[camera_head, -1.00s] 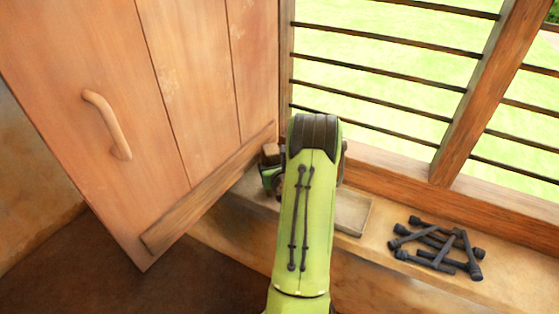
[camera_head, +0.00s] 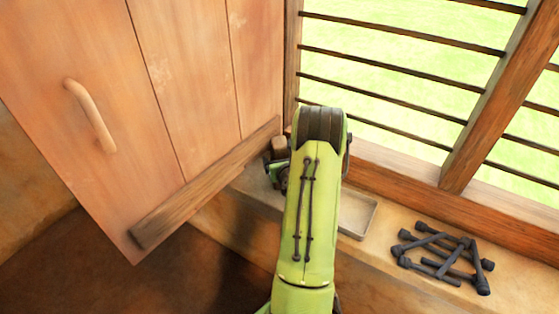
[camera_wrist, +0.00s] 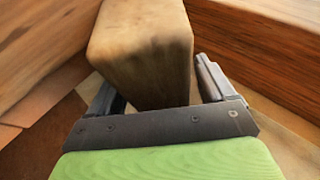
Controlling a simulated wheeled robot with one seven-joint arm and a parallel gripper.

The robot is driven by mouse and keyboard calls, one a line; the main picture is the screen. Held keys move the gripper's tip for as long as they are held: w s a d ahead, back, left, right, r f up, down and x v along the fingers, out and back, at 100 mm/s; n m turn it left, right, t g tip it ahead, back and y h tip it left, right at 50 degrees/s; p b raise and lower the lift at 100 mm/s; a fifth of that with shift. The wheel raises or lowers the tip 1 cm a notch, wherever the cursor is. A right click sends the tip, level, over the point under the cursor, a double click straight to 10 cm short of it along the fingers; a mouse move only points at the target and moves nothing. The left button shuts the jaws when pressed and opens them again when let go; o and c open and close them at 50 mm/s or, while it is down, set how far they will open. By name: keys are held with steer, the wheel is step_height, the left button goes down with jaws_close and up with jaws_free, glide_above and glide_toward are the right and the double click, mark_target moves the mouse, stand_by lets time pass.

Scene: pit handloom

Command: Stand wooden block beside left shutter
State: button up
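The wooden block (camera_head: 279,147) stands upright on the sill, close to the lower right end of the left shutter (camera_head: 190,80). In the wrist view the block (camera_wrist: 145,60) rises between the fingers of my gripper (camera_wrist: 160,92). The fingers look spread, with a narrow gap on the right side; contact on the left is unclear. In the head view my arm hides most of the gripper (camera_head: 282,178), and the block's base is hidden. The shutter is a plank panel with a curved handle (camera_head: 90,115) and a bottom batten (camera_head: 205,185).
A shallow tray (camera_head: 357,214) lies on the sill (camera_head: 385,262) right of my arm. A pile of dark pegs (camera_head: 447,257) lies further right. The barred window frame (camera_head: 440,205) runs behind the sill. The sill between tray and pegs is clear.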

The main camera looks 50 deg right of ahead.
steer(key=b+v, duration=0.5)
steer(key=v, duration=0.7)
steer(key=shift+b, duration=0.4)
steer(key=shift+r, duration=0.15)
